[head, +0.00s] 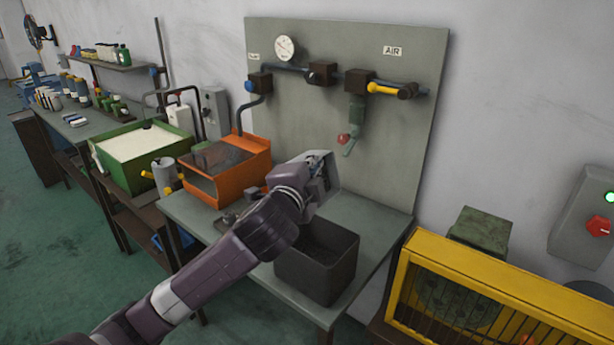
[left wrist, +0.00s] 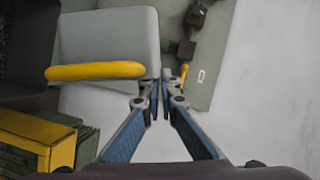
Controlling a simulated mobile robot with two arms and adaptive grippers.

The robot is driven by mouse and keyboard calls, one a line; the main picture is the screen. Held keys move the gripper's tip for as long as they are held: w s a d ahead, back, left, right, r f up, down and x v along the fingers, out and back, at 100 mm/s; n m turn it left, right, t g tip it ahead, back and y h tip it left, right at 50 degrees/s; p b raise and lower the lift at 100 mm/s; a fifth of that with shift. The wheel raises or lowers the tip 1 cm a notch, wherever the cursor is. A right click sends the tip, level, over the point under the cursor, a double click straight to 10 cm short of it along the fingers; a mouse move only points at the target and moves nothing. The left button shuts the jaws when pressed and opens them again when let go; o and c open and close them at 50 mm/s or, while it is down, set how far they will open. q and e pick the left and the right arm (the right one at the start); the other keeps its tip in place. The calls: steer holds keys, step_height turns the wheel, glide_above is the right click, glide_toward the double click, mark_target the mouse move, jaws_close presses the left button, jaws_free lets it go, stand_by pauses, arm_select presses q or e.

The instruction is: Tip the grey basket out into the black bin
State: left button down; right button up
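The grey basket (head: 328,184) is off the bench, above the black bin, and partly hidden by my left gripper in the head view. In the left wrist view the basket (left wrist: 105,40) shows as a grey box with a yellow bar along its lower edge. My left gripper (head: 316,168) has its blue fingers closed together at the basket's edge (left wrist: 160,82), and it holds the basket tilted. The black bin (head: 318,265) stands upright on the grey bench; its inside looks dark, and I cannot tell what it holds. My right gripper is not in view.
Behind the bench stands a grey panel (head: 400,150) with a gauge, pipes and valves. An orange tray box (head: 230,165) sits left of the bin. A yellow barred guard (head: 490,285) stands close on the right. Farther left is a green box (head: 140,155).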

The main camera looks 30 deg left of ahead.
arm_select(q)
steer(key=d+f+m+b, duration=0.1)
steer(key=m+b, duration=0.1)
steer(key=d+f+m+t+b, duration=0.1)
steer(key=f+m, duration=0.1)
steer(key=shift+s+t+y+b, duration=0.1)
steer(key=shift+t+y+b, duration=0.2)
steer(key=shift+y+b, duration=0.1)
steer(key=m+b, duration=0.1)
steer(key=d+f+m+t+b, duration=0.1)
steer(key=m, duration=0.1)
steer(key=shift+d+f, duration=0.2)
steer(key=shift+f, duration=0.1)
stand_by(0.9)
